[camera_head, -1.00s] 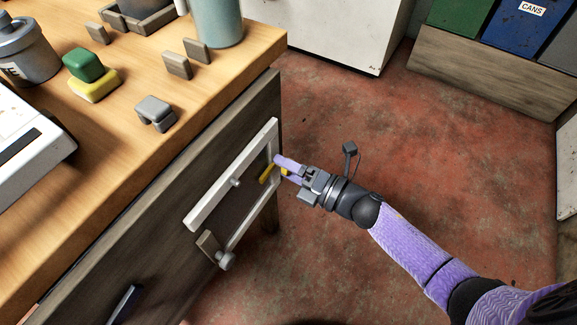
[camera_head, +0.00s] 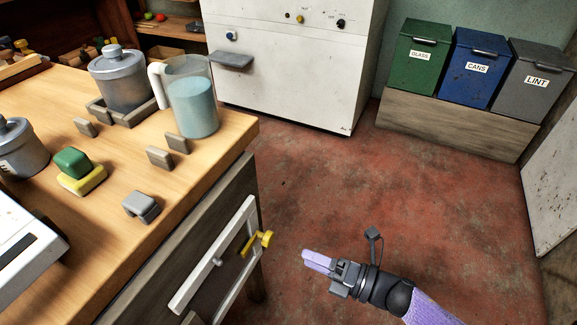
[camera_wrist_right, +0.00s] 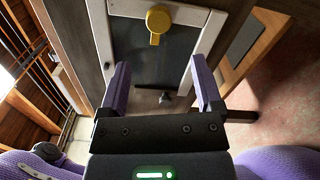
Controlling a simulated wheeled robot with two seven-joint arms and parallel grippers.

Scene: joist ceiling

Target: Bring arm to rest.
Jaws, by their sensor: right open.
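My right gripper (camera_head: 318,262) is in the lower middle of the head view, over the red floor and to the right of the workbench. It is open and holds nothing. In the right wrist view its two purple fingers (camera_wrist_right: 158,88) are spread apart, with a gap between them. Beyond them is a yellow handle (camera_wrist_right: 157,22) on a pale frame on the bench side. The yellow handle also shows in the head view (camera_head: 265,240), left of the gripper and apart from it. My left gripper is not in view.
The wooden workbench (camera_head: 100,205) holds a jug (camera_head: 193,105), a grey pot (camera_head: 122,82) and a green and yellow block stack (camera_head: 75,170). A white cabinet (camera_head: 290,75) stands behind. Bins labelled glass, cans and lint (camera_head: 475,68) stand at the back right. The floor (camera_head: 400,190) between is clear.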

